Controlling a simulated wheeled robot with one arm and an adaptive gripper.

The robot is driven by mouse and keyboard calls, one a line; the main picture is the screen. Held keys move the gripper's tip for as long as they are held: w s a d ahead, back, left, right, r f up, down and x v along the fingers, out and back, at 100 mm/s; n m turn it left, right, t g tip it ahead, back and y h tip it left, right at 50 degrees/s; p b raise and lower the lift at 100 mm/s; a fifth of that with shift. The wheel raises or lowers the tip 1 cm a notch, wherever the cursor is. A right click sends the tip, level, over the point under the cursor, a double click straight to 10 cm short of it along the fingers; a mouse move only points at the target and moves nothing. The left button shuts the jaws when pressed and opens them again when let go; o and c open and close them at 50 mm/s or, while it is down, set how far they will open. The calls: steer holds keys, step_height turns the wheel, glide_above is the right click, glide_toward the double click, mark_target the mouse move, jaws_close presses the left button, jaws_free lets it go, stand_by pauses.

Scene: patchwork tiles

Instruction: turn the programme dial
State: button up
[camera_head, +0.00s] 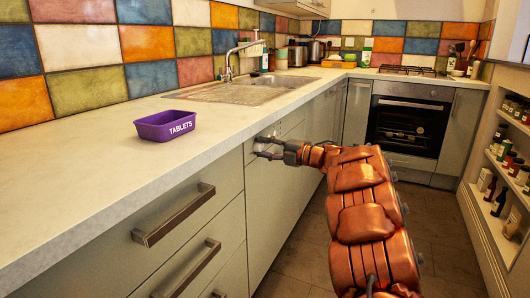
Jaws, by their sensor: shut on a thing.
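My gripper (268,148) is at the end of my copper-coloured arm, right up against the upper front of the cabinet units below the worktop. A pale panel (264,133) shows just behind its fingers, set in the front beneath the counter edge. The programme dial itself is hidden or too small to make out behind the fingers. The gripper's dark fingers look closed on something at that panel. I cannot see the gripped part clearly, but the dial is the likely place of contact.
A purple tray marked TABLETS (168,125) sits on the worktop (75,165) at left. Drawer handles (174,214) stick out of the near units. A sink (243,90), an oven (408,122) and stocked shelves (508,165) stand farther off. The floor (300,255) beside the units is clear.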

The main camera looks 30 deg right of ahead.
stand_by(0.3)
steer(key=o, duration=1.2)
steer(key=shift+c, duration=0.2)
steer(key=shift+s, duration=0.1)
steer(key=v, duration=1.2)
